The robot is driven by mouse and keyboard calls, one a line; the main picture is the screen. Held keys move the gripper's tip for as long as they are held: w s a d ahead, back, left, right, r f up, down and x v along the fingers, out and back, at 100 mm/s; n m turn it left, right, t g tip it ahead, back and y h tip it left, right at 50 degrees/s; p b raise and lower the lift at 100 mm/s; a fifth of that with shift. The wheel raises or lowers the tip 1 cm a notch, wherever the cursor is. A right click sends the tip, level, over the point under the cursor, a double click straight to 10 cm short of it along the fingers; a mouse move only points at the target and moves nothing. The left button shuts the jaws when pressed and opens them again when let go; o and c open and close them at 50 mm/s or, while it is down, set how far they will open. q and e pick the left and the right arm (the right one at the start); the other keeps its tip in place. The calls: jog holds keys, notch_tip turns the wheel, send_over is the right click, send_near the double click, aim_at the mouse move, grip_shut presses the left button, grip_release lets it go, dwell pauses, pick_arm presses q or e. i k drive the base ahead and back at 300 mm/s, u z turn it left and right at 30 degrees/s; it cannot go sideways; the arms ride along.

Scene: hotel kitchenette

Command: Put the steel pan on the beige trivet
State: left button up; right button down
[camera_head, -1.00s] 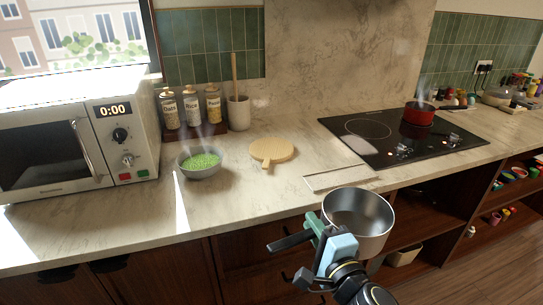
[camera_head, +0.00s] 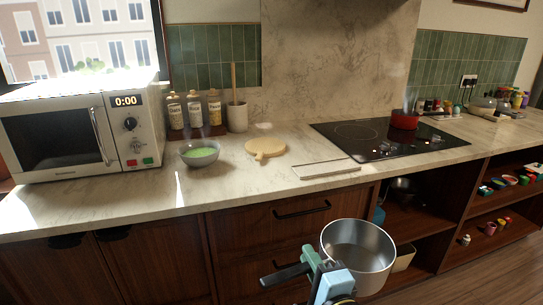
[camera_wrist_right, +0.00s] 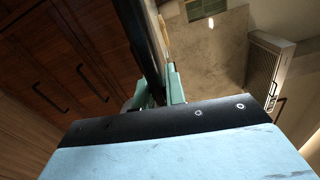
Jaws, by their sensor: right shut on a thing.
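The steel pan (camera_head: 358,258) is a deep, shiny, open pot, held in front of the drawers, apart from the counter. It looks empty. My right gripper (camera_head: 312,263) is shut on the pan's dark handle (camera_head: 284,275), which sticks out to the left. In the right wrist view, the teal fingertips (camera_wrist_right: 160,88) close on the dark handle (camera_wrist_right: 143,40). The beige trivet (camera_head: 265,148) is a round, flat piece with a short handle, lying bare on the counter. My left gripper is not in view.
A steaming bowl of green food (camera_head: 200,153) stands left of the trivet, beside the microwave (camera_head: 75,130). Jars (camera_head: 195,110) and a utensil crock (camera_head: 237,116) stand behind. A pale rectangular slab (camera_head: 326,169) lies right of it, before the black hob (camera_head: 385,140) with a red pot (camera_head: 405,119).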

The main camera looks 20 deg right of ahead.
aim_at(262, 150)
jog(key=k, duration=0.8)
jog(key=z, duration=0.6)
jog(key=i, duration=1.45)
jog(key=u, duration=0.6)
